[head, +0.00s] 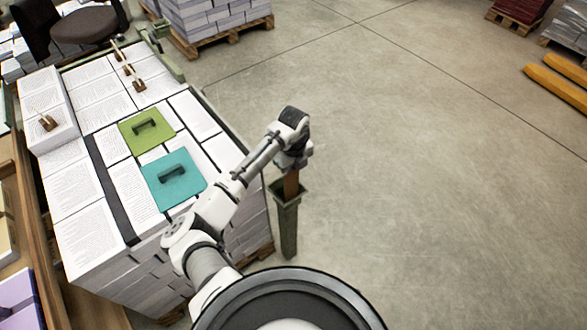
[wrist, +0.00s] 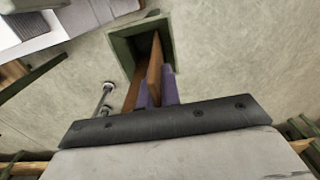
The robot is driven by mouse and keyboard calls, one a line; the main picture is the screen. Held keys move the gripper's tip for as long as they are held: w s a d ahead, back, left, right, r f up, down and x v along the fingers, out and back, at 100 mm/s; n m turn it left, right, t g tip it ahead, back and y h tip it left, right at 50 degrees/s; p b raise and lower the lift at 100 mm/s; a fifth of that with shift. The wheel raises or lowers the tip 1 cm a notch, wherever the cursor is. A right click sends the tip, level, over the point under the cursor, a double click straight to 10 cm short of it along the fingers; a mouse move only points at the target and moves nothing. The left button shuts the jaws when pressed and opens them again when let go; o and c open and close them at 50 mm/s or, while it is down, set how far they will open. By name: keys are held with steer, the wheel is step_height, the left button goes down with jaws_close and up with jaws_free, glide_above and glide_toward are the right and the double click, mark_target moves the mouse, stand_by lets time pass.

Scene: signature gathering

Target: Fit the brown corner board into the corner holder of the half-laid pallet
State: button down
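The brown corner board (head: 291,184) stands roughly upright below my gripper (head: 293,166), at the flared mouth of the green corner holder (head: 288,225). In the wrist view the board (wrist: 155,66) shows an angled section, and its far end appears within the dark square opening of the holder (wrist: 122,47). The purple-grey fingers of my gripper (wrist: 155,93) are closed on the board's near end. How deep the board sits is hidden. The holder stands at the near right corner of the half-laid pallet (head: 258,254), which bears stacks of printed paper (head: 75,208).
A green plate (head: 146,130) and a teal plate (head: 174,180), both with handles, lie on the paper stacks. Several small wooden-handled items (head: 128,70) stand on the stacks toward the back. A brown wooden edge (head: 38,225) runs along the left.

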steer(key=shift+f, duration=0.35)
steer(key=c, duration=1.6)
jaws_free()
steer(key=shift+r, duration=0.15)
step_height(320, 180, up, 12)
steer(key=shift+r+b, duration=0.25)
steer(key=shift+b, duration=0.7)
